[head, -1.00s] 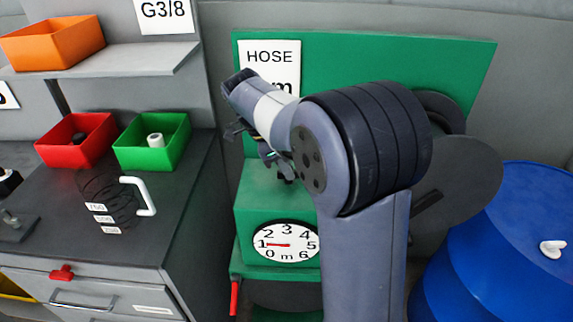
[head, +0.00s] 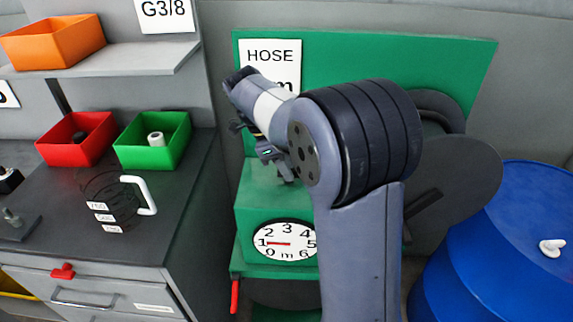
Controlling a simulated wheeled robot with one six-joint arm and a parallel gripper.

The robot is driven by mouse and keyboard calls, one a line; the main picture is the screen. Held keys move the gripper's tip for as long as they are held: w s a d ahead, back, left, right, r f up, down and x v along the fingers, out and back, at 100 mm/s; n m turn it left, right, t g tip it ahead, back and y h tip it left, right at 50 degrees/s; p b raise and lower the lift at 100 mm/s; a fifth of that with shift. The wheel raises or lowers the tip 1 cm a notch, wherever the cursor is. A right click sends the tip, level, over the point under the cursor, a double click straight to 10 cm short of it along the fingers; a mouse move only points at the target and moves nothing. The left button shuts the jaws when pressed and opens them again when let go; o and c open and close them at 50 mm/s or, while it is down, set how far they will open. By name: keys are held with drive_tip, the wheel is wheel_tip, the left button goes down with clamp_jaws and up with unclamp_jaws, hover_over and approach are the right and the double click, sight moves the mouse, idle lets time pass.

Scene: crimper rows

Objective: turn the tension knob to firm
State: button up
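I cannot make out a tension knob or a firm marking; my arm covers part of the green hose machine (head: 262,215). The machine's round white dial (head: 285,251) is numbered 0 to 6 m, and its red needle points left, close to 1. My gripper (head: 278,165) is above the machine's green box, in front of the green back panel. It is small and partly hidden by my wrist, so I cannot tell whether its fingers are open or shut. I see nothing held in it.
A red handle (head: 235,296) hangs at the machine's lower left. A dark reel disc (head: 455,185) is behind my arm. A blue drum (head: 500,250) stands at right. At left, a bench (head: 175,215) carries a red bin (head: 70,150), a green bin (head: 130,155) and a clear jug (head: 110,205).

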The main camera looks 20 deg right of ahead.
drive_tip(key=shift+o, duration=0.8)
drive_tip(key=v, duration=1)
drive_tip(key=shift+r, duration=0.4)
drive_tip(key=shift+f, duration=0.15)
drive_tip(key=x, duration=1)
drive_tip(key=shift+f, duration=0.3)
drive_tip(key=shift+r, duration=0.1)
